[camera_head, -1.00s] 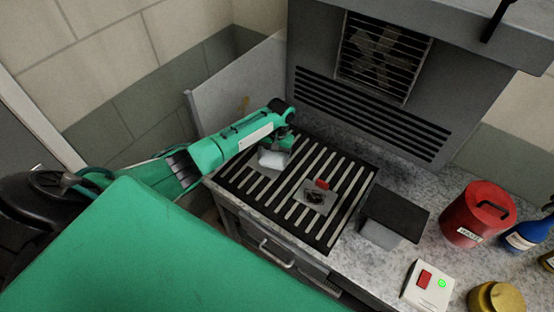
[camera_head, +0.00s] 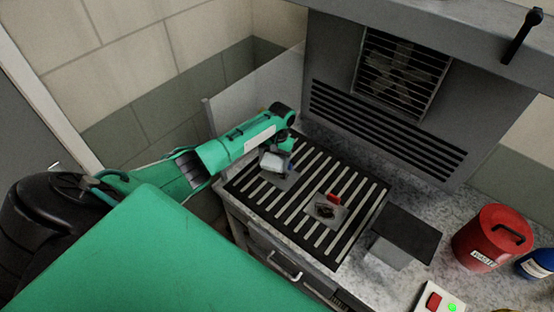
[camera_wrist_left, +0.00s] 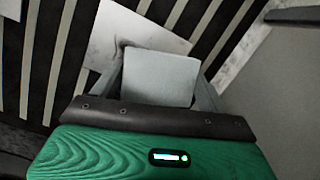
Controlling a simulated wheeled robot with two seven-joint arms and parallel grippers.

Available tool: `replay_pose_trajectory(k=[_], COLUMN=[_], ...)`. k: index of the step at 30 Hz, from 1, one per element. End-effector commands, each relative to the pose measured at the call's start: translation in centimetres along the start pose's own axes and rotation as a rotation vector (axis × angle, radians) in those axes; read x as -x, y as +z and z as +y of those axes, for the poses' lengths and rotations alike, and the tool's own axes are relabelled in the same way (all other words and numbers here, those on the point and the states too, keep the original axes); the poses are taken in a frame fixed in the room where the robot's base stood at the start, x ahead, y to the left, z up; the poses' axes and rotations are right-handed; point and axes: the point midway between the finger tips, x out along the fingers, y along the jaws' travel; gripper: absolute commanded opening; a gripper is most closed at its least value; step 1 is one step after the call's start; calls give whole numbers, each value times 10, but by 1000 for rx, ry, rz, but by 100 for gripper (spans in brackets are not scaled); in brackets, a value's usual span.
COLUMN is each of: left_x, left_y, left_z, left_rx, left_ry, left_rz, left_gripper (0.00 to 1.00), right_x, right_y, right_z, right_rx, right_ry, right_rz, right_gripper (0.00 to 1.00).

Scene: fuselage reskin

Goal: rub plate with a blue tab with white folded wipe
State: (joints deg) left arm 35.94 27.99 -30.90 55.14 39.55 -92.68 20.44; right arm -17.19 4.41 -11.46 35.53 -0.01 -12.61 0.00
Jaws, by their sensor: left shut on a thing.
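My left gripper (camera_head: 276,153) is shut on the white folded wipe (camera_head: 272,162), over the back left of the slatted grille. In the left wrist view the wipe (camera_wrist_left: 160,78) sits between the fingers. A pale grey plate (camera_head: 283,180) lies under and beside the wipe; in the left wrist view this plate (camera_wrist_left: 135,28) shows a dark smudge near the wipe. No blue tab shows clearly on it; part of the plate is hidden. I cannot tell whether the wipe touches it. A second plate (camera_head: 322,214) with a red tab (camera_head: 333,198) and a dark stain lies nearer the front.
The slatted grille (camera_head: 345,225) is on a speckled counter under a vent hood. A dark-topped block (camera_head: 408,232), a red waste can (camera_head: 490,240), a blue bottle (camera_head: 540,263) and a switch box (camera_head: 437,298) stand to the right. A grey side panel (camera_head: 250,95) rises behind the arm.

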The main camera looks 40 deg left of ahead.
Motion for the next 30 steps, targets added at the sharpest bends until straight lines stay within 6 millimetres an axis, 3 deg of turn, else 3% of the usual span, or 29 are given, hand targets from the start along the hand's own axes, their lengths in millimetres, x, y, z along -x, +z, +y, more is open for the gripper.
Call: replay_pose_trajectory(k=[6,17,30], left_x=[1,3,44], left_y=[-6,-7,1], left_z=[-18,-20,-23], left_rx=[2,0,0], left_ry=[-1,0,0], left_rz=[0,0,1], left_gripper=[40,40,40], right_x=[-1,-1,0], right_y=[1,1,1], right_z=[4,4,4], right_rx=[2,2,2], right_ry=[4,4,4], right_rz=[-1,-1,-1], right_gripper=[36,36,36])
